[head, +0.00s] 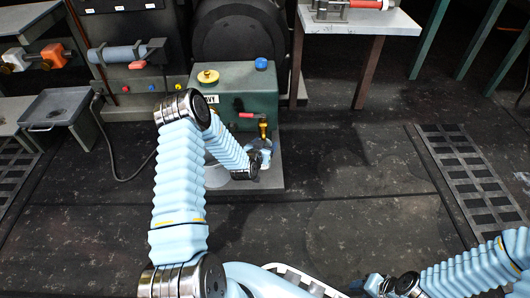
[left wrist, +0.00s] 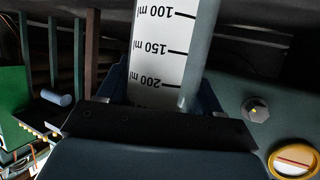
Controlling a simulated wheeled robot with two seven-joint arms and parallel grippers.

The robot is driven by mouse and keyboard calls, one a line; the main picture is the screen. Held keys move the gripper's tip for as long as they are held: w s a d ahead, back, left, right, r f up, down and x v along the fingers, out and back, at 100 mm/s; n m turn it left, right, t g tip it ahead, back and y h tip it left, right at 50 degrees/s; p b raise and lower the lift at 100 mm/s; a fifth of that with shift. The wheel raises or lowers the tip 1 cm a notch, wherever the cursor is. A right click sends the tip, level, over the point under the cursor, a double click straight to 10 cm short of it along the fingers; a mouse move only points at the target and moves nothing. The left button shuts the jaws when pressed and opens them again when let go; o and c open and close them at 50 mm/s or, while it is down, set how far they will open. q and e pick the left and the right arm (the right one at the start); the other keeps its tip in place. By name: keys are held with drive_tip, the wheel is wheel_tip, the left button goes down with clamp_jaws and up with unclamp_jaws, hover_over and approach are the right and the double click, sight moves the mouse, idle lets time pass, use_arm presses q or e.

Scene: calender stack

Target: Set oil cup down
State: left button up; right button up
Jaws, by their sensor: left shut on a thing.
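The oil cup (left wrist: 160,45) is a pale measuring cup with ml marks, held between the dark fingers of my left gripper (left wrist: 155,95) in the left wrist view. In the head view my left gripper (head: 257,160) is at the front of the green oil tank (head: 245,93), just below its brass tap (head: 263,129). The cup shows there only as a small pale patch (head: 266,155), partly hidden by the gripper. I cannot tell whether its bottom touches the grey base plate (head: 270,180). My right gripper (head: 374,285) is at the bottom edge; its jaws are unclear.
The tank has a yellow cap (head: 208,76), a blue cap (head: 261,63) and a red valve handle (head: 252,115). A grey table (head: 365,22) stands behind right. A grey tray stand (head: 58,108) is at left. The floor right of the base plate is clear.

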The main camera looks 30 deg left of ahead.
use_arm(q)
wheel_tip(320, 180, down, 4)
drive_tip(key=shift+r+b, duration=0.2)
drive_tip(key=shift+b, duration=0.4)
drive_tip(key=o, duration=1.1)
drive_tip(key=shift+c, duration=0.2)
